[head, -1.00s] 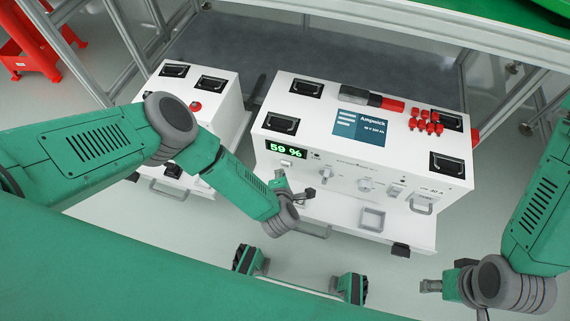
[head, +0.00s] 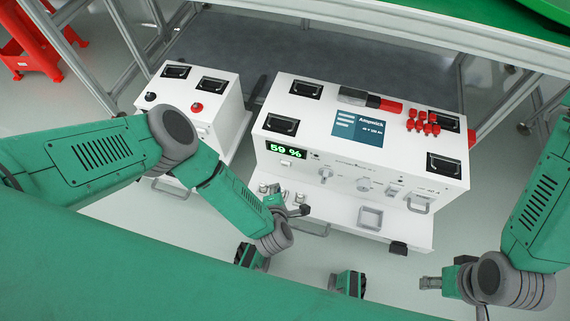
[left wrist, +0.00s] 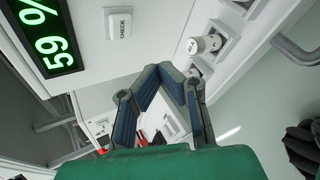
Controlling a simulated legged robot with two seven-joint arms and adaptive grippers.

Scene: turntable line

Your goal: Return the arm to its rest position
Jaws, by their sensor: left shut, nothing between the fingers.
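My left arm comes in from the left in the head view. Its gripper (head: 276,196) is at the front of the large white power unit (head: 340,163), below the green 59 % display (head: 286,148). In the left wrist view the gripper's fingers (left wrist: 162,72) meet at their tips with nothing between them. A white knob (left wrist: 204,44) on the unit is just right of them, and the CHECK button (left wrist: 118,24) is up and left. My right gripper (head: 430,283) hangs at the lower right, away from the unit; its finger opening is too small to judge.
A smaller white unit (head: 228,105) with a red button stands to the left. The large unit has a front ledge with a square recess (head: 371,217) and protruding handles. A metal frame (head: 420,30) runs behind. Pale floor is open at the right.

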